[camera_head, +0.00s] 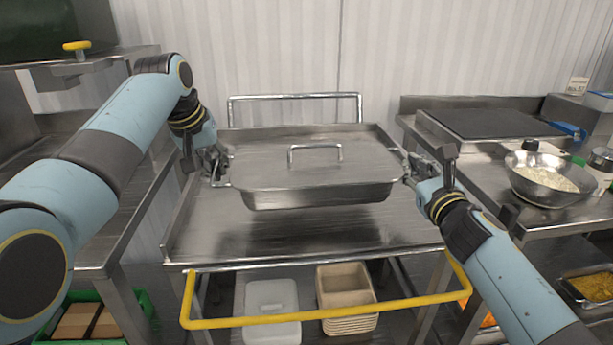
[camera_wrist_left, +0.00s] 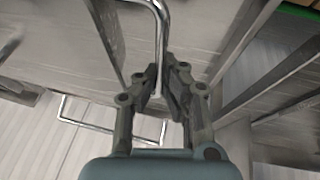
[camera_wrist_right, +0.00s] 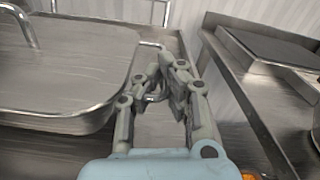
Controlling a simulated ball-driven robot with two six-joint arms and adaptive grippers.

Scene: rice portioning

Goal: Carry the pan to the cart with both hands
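The pan (camera_head: 320,195) is a wide steel tray with a flat lid (camera_head: 260,165) and a handle on top. It is level over the steel top of the cart (camera_head: 350,237), with a dark shadow below its front; it looks slightly raised. My left gripper (camera_head: 217,168) is at the pan's left side handle, and in the left wrist view its fingers (camera_wrist_left: 164,88) close around that bar. My right gripper (camera_head: 411,170) is at the right side handle, and in the right wrist view its fingers (camera_wrist_right: 162,88) close around it. The fingertips partly hide both handles.
The cart has a yellow bar (camera_head: 330,315) in front and a steel rail (camera_head: 295,97) behind. A steel counter (camera_head: 110,200) stands left. The right counter holds a griddle (camera_head: 490,123) and a bowl of rice (camera_head: 545,180). The cart's front top is clear.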

